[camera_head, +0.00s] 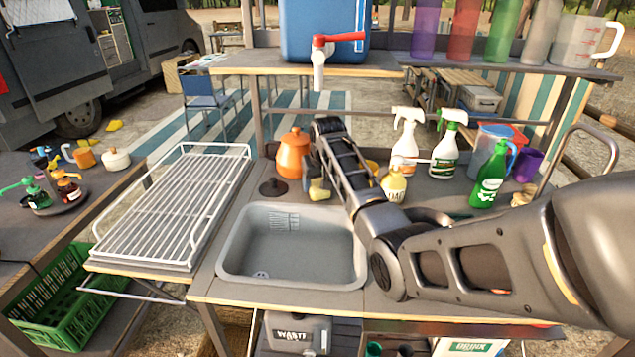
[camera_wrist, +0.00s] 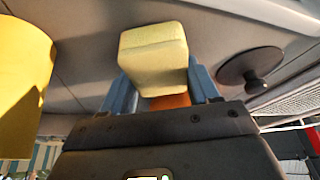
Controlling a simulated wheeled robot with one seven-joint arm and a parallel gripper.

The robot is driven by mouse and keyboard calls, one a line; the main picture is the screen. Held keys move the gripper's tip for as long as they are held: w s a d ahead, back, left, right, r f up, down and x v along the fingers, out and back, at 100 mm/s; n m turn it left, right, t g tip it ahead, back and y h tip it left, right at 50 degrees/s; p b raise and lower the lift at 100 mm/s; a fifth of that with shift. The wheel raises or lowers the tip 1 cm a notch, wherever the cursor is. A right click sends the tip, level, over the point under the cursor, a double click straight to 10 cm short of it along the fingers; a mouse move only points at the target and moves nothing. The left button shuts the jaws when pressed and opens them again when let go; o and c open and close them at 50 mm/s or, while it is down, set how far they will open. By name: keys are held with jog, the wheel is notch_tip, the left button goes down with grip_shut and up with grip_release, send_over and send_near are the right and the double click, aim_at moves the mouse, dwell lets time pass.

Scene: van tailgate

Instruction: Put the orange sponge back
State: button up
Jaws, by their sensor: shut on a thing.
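My gripper (camera_wrist: 165,95) has its two blue fingers closed on a sponge with a pale yellow block (camera_wrist: 153,47) and an orange part (camera_wrist: 168,101) between the fingers. In the head view the sponge (camera_head: 318,191) shows as a small yellowish block just behind the sink's back rim, below the end of my arm. Most of my gripper is hidden there by the arm. I cannot tell whether the sponge touches the counter.
The sink (camera_head: 290,245) is empty. An orange pot (camera_head: 293,153) and a dark lid (camera_head: 272,188) stand close by the sponge. An empty white rack (camera_head: 178,205) is left.

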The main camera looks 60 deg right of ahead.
jog(key=o, duration=0.9)
jog(key=shift+f, duration=0.1)
jog(key=shift+o, duration=0.2)
jog(key=v, duration=1.2)
